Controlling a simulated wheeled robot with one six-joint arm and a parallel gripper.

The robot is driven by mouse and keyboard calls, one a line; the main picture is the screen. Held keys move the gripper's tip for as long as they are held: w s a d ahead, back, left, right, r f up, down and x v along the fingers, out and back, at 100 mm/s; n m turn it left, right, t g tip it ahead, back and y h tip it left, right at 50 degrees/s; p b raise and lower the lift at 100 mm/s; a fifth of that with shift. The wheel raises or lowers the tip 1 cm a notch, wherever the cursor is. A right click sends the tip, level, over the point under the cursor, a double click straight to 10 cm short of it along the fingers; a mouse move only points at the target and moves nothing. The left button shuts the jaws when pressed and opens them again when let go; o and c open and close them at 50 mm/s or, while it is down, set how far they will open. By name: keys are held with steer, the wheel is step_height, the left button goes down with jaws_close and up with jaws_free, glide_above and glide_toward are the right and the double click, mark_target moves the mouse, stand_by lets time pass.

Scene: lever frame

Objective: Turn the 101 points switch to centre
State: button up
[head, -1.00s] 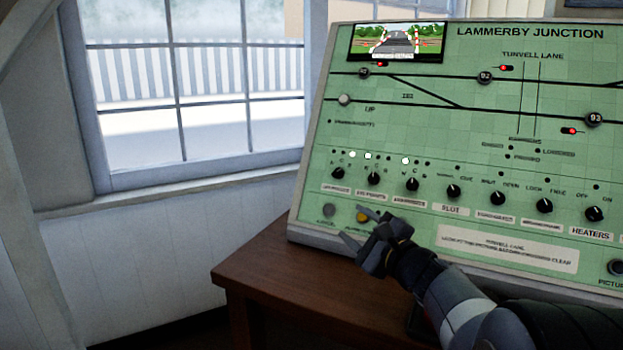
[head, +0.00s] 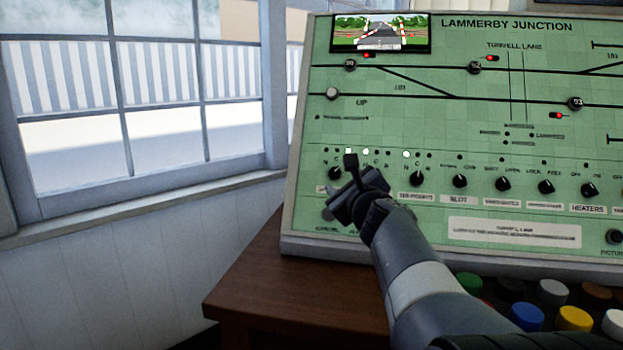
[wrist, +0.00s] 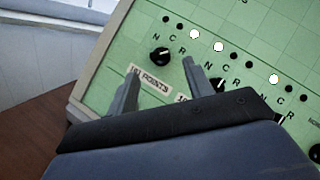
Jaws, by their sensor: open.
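The 101 points switch is a black round knob (wrist: 160,56) above a white "101 POINTS" label (wrist: 149,80) in the wrist view. Letters N, C and R arc above it; its exact pointer direction is hard to tell. Of its three lamps, the right one (wrist: 194,33) is lit. In the head view the knob (head: 335,173) shows just left of my gripper's upper finger. My gripper (wrist: 160,69) is open and empty. Its fingers lie over the panel on either side of the label, below the knob, with no visible hold on it.
A second similar knob (wrist: 218,85) sits close beside my right finger, partly hidden. More knobs (head: 460,180) run right along the green panel (head: 400,130). Coloured lever tops (head: 527,317) stand at the lower right. A wooden desk (head: 270,285) supports the panel.

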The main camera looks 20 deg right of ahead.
mark_target(335, 172)
steer(key=shift+w+d, duration=0.2)
steer(key=shift+w, duration=0.95)
steer(key=shift+w+d, duration=0.15)
steer(key=shift+w, duration=1)
steer(key=shift+c, duration=0.2)
steer(key=shift+r, duration=0.1)
steer(key=c, duration=1)
